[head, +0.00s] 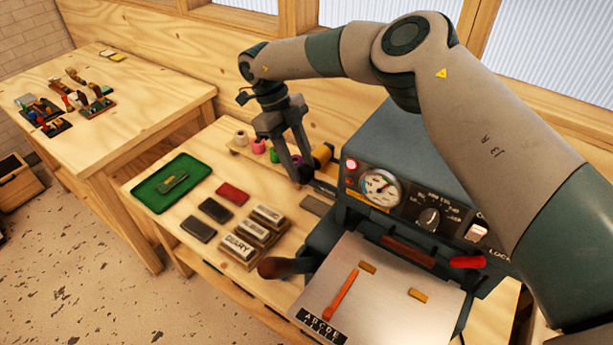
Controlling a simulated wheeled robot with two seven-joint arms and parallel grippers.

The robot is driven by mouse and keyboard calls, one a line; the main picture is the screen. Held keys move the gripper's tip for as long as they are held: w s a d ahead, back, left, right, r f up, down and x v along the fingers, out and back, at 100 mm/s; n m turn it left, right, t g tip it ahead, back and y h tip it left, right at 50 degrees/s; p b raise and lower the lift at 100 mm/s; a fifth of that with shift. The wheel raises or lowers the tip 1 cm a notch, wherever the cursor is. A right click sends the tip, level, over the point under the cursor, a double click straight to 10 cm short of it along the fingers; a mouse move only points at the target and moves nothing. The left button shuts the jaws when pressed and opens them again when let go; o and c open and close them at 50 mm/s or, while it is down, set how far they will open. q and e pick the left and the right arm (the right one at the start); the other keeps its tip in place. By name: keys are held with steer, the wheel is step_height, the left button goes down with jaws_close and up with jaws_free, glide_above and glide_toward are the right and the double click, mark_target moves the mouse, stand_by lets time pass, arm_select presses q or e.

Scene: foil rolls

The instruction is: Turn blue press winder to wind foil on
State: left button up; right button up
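The press (392,140) is a dark blue-grey machine with a round gauge, a dial and a flat plate in front. A gold foil roll (322,156) sits at its left side, by a dark bracket. I cannot make out the winder; my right gripper covers part of that spot. My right gripper (303,172) points down just left of the gold roll, its fingers apart with a gap between them. I see nothing held, and cannot tell whether the tips touch anything. My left gripper is not in view.
A wooden rack (236,150) with several coloured rolls stands behind. A green tray (150,194), dark and red blocks and lettered blocks (238,248) lie left of the press. A lever with a dark red knob (277,267) juts out front left. A second table (150,92) stands farther left.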

mark_target(306, 170)
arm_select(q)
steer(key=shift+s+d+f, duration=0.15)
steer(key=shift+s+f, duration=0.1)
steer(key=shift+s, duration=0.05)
arm_select(e)
steer(key=shift+x, duration=1.1)
steer(key=shift+c, duration=0.4)
jaws_close()
arm_select(q)
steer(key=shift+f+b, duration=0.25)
steer(key=shift+b, duration=0.15)
